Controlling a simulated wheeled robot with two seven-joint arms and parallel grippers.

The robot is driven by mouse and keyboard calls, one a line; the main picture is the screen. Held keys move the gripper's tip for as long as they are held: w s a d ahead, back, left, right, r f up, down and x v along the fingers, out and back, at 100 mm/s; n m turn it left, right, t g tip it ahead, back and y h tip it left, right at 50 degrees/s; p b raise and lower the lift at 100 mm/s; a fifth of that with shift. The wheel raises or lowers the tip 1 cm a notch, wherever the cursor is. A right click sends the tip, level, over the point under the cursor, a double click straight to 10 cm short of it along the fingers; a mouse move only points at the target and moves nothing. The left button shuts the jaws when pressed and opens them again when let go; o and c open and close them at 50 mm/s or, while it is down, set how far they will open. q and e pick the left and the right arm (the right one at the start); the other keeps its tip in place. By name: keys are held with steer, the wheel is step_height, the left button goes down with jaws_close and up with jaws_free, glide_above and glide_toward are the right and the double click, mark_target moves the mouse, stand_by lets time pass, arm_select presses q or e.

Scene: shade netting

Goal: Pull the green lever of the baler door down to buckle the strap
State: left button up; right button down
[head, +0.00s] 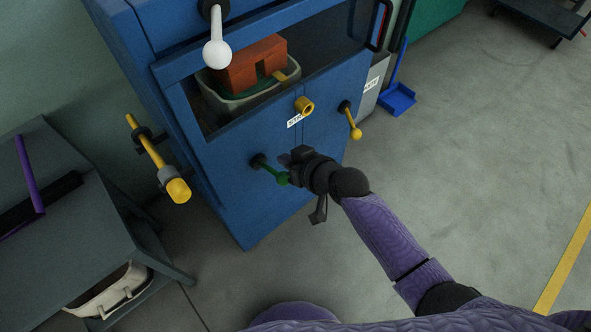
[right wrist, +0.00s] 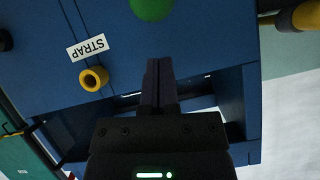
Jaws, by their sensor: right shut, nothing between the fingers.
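The blue baler (head: 240,205) stands in the middle of the head view. Its green lever (head: 269,170) sticks out low on the front from a black pivot, with its green ball end towards the lower right. The green ball also shows at the top edge of the right wrist view (right wrist: 152,8). My right gripper (head: 286,158) is shut and empty, close beside the green ball in the head view. In the right wrist view its closed fingers (right wrist: 157,75) point towards the ball, with a gap in the picture. I cannot tell whether they touch. My left gripper is out of view.
A STRAP label (right wrist: 87,47) and a yellow ring (right wrist: 93,78) are on the front. A yellow-ended lever (head: 350,120) sits to the right, a white-ball lever (head: 216,50) above, a yellow handle (head: 160,155) at the left side. Floor at right is mostly clear.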

steer(key=shift+s+f, duration=0.35)
steer(key=shift+f, duration=0.4)
steer(key=shift+s+f+b, duration=0.15)
steer(key=shift+f+b, duration=0.15)
steer(key=shift+f, duration=0.1)
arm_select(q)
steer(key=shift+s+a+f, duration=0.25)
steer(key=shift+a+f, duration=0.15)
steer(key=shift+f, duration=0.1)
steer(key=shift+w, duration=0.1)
